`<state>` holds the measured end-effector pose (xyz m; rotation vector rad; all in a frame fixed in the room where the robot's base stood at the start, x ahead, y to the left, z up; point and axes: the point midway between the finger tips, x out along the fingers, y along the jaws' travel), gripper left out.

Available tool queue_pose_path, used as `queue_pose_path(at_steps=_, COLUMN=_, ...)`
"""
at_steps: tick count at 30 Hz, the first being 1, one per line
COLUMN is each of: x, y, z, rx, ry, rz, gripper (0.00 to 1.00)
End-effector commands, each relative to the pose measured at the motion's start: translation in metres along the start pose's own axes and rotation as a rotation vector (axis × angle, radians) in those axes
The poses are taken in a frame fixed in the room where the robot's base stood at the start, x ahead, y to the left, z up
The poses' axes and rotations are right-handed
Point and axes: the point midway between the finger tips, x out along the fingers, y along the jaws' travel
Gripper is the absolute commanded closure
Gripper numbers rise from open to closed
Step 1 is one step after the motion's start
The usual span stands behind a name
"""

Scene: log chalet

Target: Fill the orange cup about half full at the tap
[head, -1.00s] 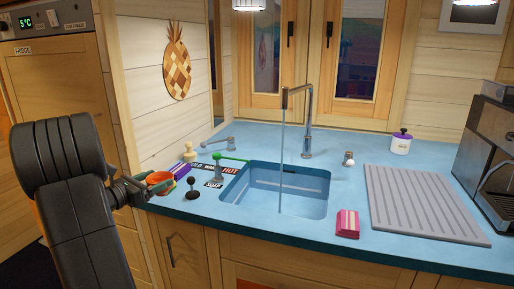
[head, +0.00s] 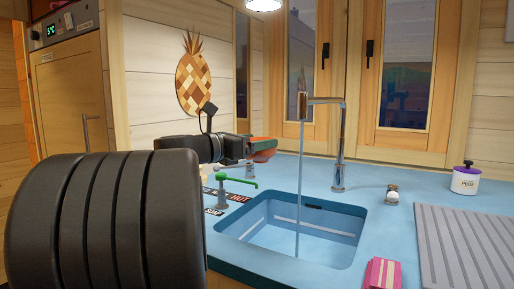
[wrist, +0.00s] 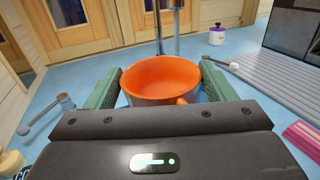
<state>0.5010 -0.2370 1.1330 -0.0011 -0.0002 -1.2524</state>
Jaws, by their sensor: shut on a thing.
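The orange cup (wrist: 160,78) is held between the green fingers of my gripper (wrist: 163,70), its mouth facing up. The inside that shows is plain orange, with no water visible; its bottom is hidden. In the head view the cup (head: 265,155) is in the air at the sink's back left, left of the stream and apart from it. The tall silver tap (head: 340,145) is running. Its thin water stream (head: 299,185) falls into the blue sink (head: 262,252). In the wrist view the tap (wrist: 177,30) stands beyond the cup.
A green lever (head: 237,182) and label strips stand left of the sink. A small silver item with a white ball (head: 392,192), a white pot with a purple lid (head: 465,179), a pink sponge (head: 382,273) and a grey draining board (head: 470,245) lie to the right.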

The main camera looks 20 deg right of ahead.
Motion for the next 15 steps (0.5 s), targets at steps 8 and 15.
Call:
queue_pose_path(at_steps=8, x=0.029, y=-0.007, z=-0.019, rx=0.001, ry=0.0, rz=-0.003, gripper=0.49)
queue_pose_path(at_steps=15, x=0.054, y=-0.014, z=-0.03, rx=0.001, ry=0.0, rz=-0.003, gripper=0.49)
